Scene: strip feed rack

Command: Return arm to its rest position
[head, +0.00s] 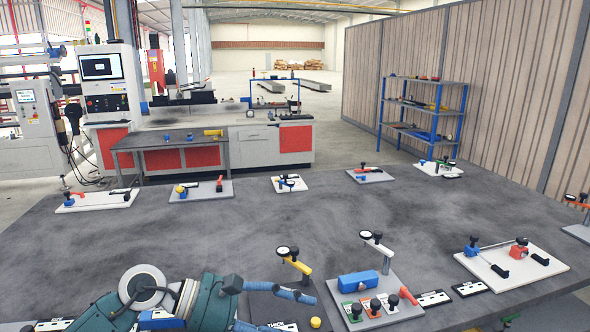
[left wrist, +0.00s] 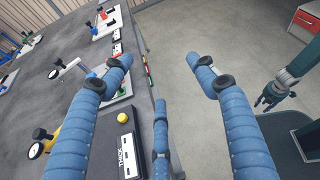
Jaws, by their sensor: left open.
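My left arm comes in low in the head view, over the front of the grey bench (head: 300,215). Bench edge and floor show beyond the fingers. A dark teal arm with what looks like my right gripper (left wrist: 268,97) hangs over the floor at the right of that view. It is too small to tell whether it is open.
A blue block (head: 358,281) and a dial gauge (head: 376,238) stand on the near plate. A yellow knob (head: 315,322) sits close to my left gripper. Another plate (head: 512,267) lies to the right. The bench middle is clear. A blue shelf rack (head: 423,110) stands behind.

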